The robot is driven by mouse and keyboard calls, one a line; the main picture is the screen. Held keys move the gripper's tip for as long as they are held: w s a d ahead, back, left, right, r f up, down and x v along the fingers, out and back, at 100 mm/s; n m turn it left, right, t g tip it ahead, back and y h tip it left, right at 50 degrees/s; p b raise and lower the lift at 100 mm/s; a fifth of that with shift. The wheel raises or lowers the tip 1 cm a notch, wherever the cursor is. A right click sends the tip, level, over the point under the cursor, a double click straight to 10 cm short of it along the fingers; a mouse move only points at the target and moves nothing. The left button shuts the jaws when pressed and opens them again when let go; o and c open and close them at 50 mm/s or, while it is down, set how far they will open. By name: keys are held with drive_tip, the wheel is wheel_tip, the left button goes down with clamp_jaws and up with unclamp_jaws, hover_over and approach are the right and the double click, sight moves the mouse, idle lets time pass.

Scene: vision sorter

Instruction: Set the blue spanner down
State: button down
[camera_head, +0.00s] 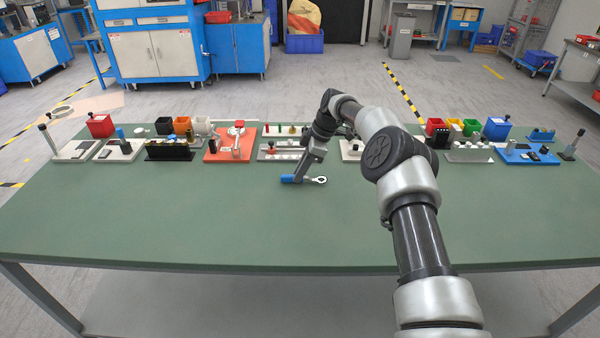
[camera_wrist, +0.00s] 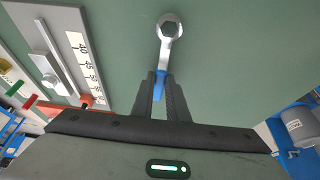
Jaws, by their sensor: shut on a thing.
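The blue spanner (camera_head: 288,178) is low over the middle of the green table, lying crosswise with its silver ring end to the right. I cannot tell whether it touches the table top. My gripper (camera_head: 299,178) reaches down to it from above and is shut on its handle. In the wrist view, the gripper fingers (camera_wrist: 161,78) close on the blue handle (camera_wrist: 160,92), partly hiding it. The silver ring end (camera_wrist: 169,30) sticks out beyond the fingertips over bare green surface.
The green table (camera_head: 180,225) is clear in front and to both sides of the spanner. Several stations line its back edge, among them an orange plate (camera_head: 216,155), a rack (camera_head: 275,154) just behind and a blue plate (camera_head: 527,157). A plate with a number scale (camera_wrist: 84,62) shows at left in the wrist view.

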drive_tip(key=shift+f, duration=0.2)
drive_tip(key=c, duration=1.7)
unclamp_jaws()
drive_tip(key=shift+c, duration=0.2)
drive_tip(key=shift+r, duration=0.15)
